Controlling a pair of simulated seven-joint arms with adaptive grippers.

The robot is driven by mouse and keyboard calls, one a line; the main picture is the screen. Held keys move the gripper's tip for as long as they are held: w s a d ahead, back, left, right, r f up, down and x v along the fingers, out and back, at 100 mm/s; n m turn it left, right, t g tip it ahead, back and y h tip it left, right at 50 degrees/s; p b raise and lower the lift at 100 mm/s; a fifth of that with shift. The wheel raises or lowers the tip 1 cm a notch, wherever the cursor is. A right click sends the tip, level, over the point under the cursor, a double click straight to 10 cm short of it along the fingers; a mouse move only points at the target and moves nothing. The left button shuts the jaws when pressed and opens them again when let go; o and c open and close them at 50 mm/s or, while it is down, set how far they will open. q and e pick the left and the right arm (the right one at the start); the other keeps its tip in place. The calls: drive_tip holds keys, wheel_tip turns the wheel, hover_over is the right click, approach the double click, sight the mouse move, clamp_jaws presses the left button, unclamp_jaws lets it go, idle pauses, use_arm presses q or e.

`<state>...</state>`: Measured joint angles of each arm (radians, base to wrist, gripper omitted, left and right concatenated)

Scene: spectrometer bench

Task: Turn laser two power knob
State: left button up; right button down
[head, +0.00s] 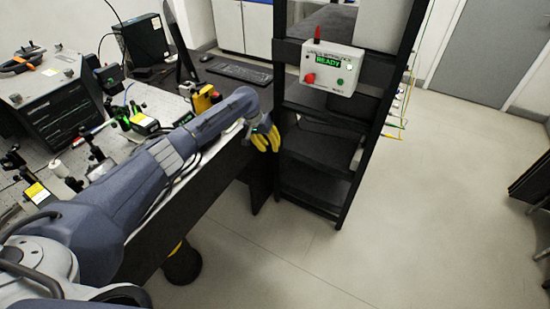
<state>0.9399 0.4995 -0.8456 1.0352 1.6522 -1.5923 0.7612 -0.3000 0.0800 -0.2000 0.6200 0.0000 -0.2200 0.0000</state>
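My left gripper (266,140) has yellow fingers and hangs past the right edge of the optical bench, just left of the black rack. It holds nothing that I can see; the gap between its fingers is too small to judge. I cannot make out a knob marked as laser two power. Yellow-labelled devices stand on the bench, one near its middle (144,121) and one at the left (38,193). My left arm hides part of the bench. My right gripper is not in view.
A black rack (346,187) stands right of the bench. It carries a white control box (331,66) with a green READY display, a red button and a green button. A keyboard (240,71) lies behind my arm. The floor (430,220) at right is clear.

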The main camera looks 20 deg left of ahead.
use_arm(q)
drive_tip(key=shift+s+d+f, duration=0.15)
drive_tip(key=shift+d+f, duration=0.1)
drive_tip(key=shift+f, duration=0.65)
drive_tip(key=shift+s+d+f, duration=0.1)
drive_tip(key=shift+d+f, duration=0.1)
drive_tip(key=shift+f, duration=0.7)
drive_tip(key=shift+s+d+f, duration=0.15)
drive_tip(key=shift+d+f, duration=0.1)
drive_tip(key=shift+f, duration=0.65)
